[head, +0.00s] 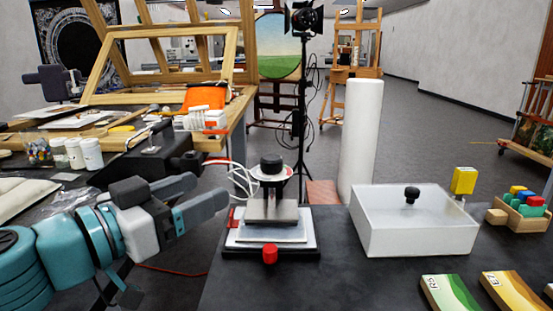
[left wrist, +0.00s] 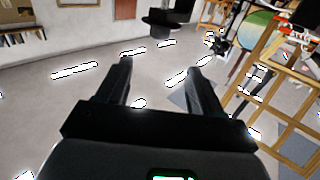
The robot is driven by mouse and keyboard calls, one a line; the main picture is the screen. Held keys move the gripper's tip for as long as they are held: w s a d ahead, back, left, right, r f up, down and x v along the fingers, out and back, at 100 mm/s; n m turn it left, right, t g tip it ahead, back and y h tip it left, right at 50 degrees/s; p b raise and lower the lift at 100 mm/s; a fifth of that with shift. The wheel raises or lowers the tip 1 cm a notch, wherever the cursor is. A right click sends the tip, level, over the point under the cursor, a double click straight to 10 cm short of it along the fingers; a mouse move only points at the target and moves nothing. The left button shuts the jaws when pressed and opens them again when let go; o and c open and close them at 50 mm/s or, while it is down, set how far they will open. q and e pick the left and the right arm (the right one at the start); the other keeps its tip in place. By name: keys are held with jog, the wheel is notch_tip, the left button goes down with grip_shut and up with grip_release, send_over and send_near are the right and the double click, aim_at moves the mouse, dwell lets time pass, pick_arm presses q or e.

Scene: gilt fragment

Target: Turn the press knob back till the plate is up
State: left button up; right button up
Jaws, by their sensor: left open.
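The press (head: 272,238) stands on the dark table in the middle of the head view. Its round black knob (head: 271,165) is on top, above a pale ring. Below it, a grey plate (head: 272,211) sits low over a light slab; I see no clear gap between them. A red knob (head: 270,254) is at the front of the base. My left gripper (head: 208,190) is open and empty, left of the press and a little below the black knob, not touching it. Its two open fingers (left wrist: 166,75) also show in the left wrist view. My right gripper is out of view.
A white lidded box (head: 413,238) stands right of the press, with a white column (head: 361,140) behind. A crate of coloured blocks (head: 517,216) is at far right. A wooden easel frame (head: 160,62) and cluttered bench are at left. White cables (head: 238,176) hang behind the press.

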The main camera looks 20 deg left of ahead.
aim_at(264, 164)
pick_arm(q)
jog(key=x, duration=1.6)
jog(key=c, duration=0.9)
